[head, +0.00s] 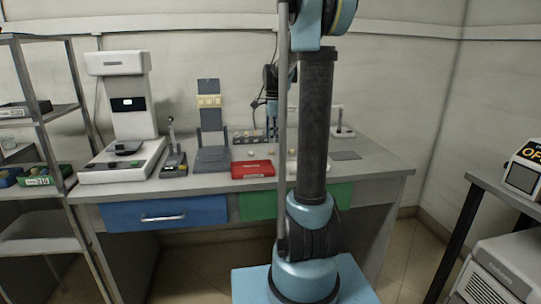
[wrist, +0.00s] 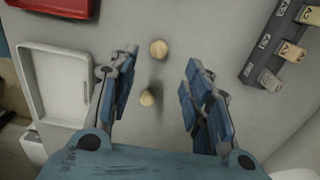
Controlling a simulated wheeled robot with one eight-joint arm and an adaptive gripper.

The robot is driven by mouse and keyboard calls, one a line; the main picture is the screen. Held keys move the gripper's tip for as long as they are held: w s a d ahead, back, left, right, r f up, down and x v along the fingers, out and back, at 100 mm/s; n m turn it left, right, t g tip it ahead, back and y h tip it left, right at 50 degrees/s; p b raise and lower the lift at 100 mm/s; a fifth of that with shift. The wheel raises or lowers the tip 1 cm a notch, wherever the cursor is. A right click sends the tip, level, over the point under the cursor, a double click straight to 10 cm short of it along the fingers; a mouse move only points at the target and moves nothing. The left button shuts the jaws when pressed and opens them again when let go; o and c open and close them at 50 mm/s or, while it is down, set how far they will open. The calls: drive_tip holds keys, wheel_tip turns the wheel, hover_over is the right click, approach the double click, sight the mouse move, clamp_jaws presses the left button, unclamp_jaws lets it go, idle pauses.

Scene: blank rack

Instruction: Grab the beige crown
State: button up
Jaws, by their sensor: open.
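Two small beige rounded pieces lie on the grey bench in the wrist view. The farther beige piece (wrist: 158,49) sits near the level of my fingertips, and the nearer beige piece (wrist: 147,97) lies closer to the palm in the picture. Which is the beige crown I cannot tell. My gripper (wrist: 160,62) is open and empty above the bench, with its blue fingers on either side of the pieces. In the head view, my arm column hides much of the gripper area.
A white tray (wrist: 28,85) is left of my gripper, with a red tray (wrist: 65,4) at top left. A dark rack (wrist: 268,45) with labelled blocks stands at right. The bench (head: 372,172) also holds a white machine (head: 121,75) at left. Its right front is clear.

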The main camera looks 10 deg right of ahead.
sight(271, 152)
drive_tip(key=shift+s+a+f, duration=0.1)
drive_tip(key=shift+f, duration=1.45)
drive_tip(key=shift+s+a+f, duration=0.1)
drive_tip(key=shift+f, duration=1.4)
drive_tip(key=c, duration=0.8)
